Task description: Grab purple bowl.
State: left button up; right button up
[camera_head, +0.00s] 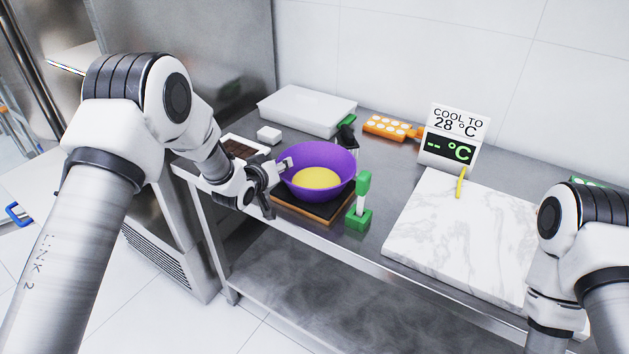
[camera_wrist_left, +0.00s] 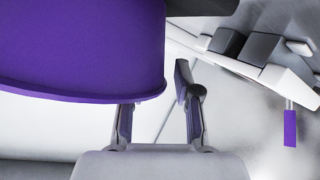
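The purple bowl (camera_head: 338,158), with yellow contents, sits upright on a dark square plate with a wooden edge (camera_head: 315,212) on the steel table. My left gripper (camera_head: 276,186) is at the bowl's left side, with its fingers apart. In the left wrist view the bowl (camera_wrist_left: 80,45) fills the upper left. One finger of the gripper (camera_wrist_left: 155,98) meets the bowl's edge in the picture and its tip is hidden; the other finger stands clear to the right. I cannot tell whether either finger touches the bowl. My right arm shows at the right edge; its gripper is out of frame.
A green stand (camera_head: 359,215) is close in front of the bowl at the right. A marble slab (camera_head: 450,235) lies farther right, with a temperature display (camera_head: 448,150) behind it. A white lidded box (camera_head: 305,108) and an orange tray (camera_head: 385,127) are at the back.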

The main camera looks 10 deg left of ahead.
pick_arm(q)
jog(key=shift+s+d+r, duration=0.15)
jog(key=shift+r, duration=0.05)
jog(key=shift+d, duration=0.1)
jog(key=c, duration=0.5)
grip_shut()
